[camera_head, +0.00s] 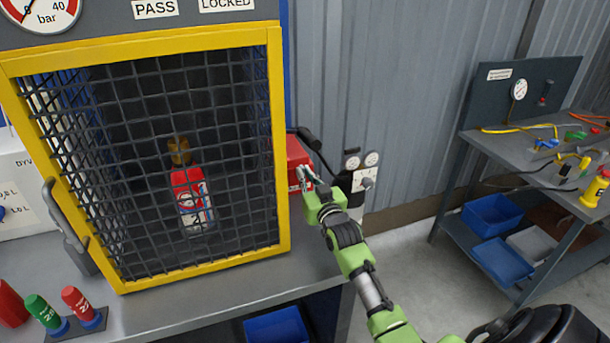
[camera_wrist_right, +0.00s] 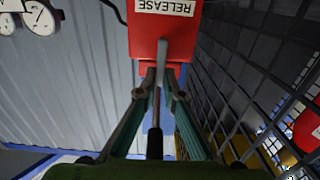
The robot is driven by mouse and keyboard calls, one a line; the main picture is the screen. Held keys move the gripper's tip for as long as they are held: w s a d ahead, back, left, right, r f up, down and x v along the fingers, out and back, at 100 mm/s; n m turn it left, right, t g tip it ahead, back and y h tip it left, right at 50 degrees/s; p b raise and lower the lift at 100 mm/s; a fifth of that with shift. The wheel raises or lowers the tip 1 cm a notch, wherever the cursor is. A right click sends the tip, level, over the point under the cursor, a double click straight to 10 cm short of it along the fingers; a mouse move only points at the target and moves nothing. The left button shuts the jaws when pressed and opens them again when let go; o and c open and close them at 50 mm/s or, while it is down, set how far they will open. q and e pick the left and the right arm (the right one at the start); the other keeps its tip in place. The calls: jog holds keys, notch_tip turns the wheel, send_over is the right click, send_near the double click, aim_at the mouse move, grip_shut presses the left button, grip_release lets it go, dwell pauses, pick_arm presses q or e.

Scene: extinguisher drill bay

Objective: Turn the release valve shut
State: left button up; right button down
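The release valve is a red box (camera_head: 297,153) on the right side of the yellow-framed cage. In the right wrist view the red box (camera_wrist_right: 147,38) bears a RELEASE label, upside down, and a grey lever (camera_wrist_right: 163,48) stands out from its front. My right gripper (camera_head: 306,178) is at the front of the box. In the right wrist view its fingertips (camera_wrist_right: 161,74) lie close on both sides of the lever and look shut on it. Part of the lever is hidden between the fingers. My left gripper is in neither view.
The yellow-framed mesh cage (camera_head: 282,110) stands just left of the valve, with a red bottle (camera_head: 188,190) inside. Wall dials (camera_head: 352,162) are to the right. A grey workbench (camera_head: 500,150) with hoses stands farther right. Coloured cylinders (camera_head: 78,302) stand at front left.

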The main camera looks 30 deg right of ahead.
dwell(0.3)
jog(key=m, duration=0.2)
jog(key=m+p, duration=0.1)
jog(key=m, duration=0.1)
jog(key=shift+s+d, duration=0.1)
jog(key=shift+d, duration=0.25)
jog(key=m, duration=0.4)
jog(key=f+m, duration=0.1)
jog(key=m, duration=0.4)
jog(key=d+f+m, duration=0.1)
jog(key=m, duration=0.3)
jog(key=shift+s+m, duration=0.15)
jog(key=shift+m, duration=0.25)
jog(key=c, duration=2.2)
grip_release()
jog(key=shift+o, duration=0.2)
